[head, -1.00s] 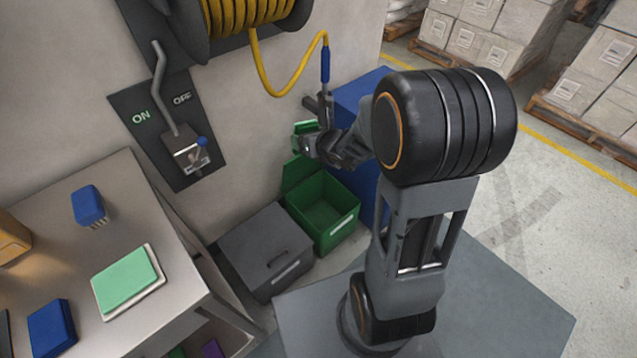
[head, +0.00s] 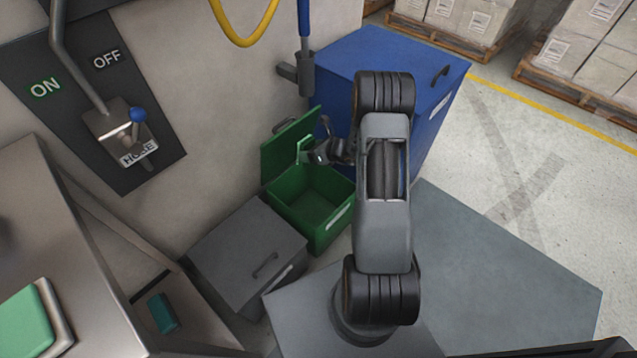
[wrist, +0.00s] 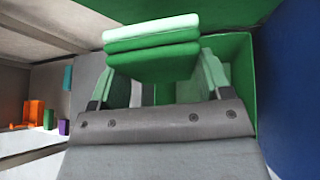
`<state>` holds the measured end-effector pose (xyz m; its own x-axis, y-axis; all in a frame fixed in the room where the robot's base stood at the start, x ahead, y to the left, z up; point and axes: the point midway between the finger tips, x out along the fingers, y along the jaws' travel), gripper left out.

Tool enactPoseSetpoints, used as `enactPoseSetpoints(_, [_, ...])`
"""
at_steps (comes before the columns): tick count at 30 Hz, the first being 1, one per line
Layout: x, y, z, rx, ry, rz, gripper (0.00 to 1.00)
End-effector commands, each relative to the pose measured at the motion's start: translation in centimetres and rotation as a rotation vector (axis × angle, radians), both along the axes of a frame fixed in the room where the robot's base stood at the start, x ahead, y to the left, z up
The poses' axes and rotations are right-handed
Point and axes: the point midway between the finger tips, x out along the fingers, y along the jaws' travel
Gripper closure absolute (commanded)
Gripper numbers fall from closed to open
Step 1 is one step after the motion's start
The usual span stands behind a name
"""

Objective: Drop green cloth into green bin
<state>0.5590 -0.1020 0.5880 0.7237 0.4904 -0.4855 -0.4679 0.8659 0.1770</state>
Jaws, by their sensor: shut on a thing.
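The green cloth (wrist: 150,42) is a folded pad, lighter green on top, and my gripper (wrist: 160,78) is shut on it. In the head view the cloth (head: 303,149) shows small, just in front of the raised lid of the green bin (head: 333,222). My gripper (head: 314,154) is over the back part of the bin's opening. The bin stands open on the floor, and its visible inside looks empty. In the wrist view the bin's green wall (wrist: 243,70) shows behind and right of the cloth. The cloth hides part of the opening.
A closed grey bin (head: 240,252) stands left of the green bin, and a closed blue bin (head: 400,60) stands behind and right. A hose holder (head: 306,75) is on the wall above. A table (head: 85,290) is at left with a light green pad (head: 22,322).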

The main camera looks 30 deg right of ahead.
Motion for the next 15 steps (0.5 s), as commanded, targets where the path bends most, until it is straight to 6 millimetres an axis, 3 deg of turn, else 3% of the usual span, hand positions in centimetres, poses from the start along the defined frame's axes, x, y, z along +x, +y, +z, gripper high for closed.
enactPoseSetpoints(1, [-0.2, -0.6, -3.2, 0.002, 0.002, 0.011, 0.47])
enactPoseSetpoints(6, [-0.8, -1.7, -7.7, 0.001, 0.000, 0.049, 0.47])
enactPoseSetpoints(15, [-1.3, -2.4, -10.5, 0.000, -0.002, 0.074, 0.47])
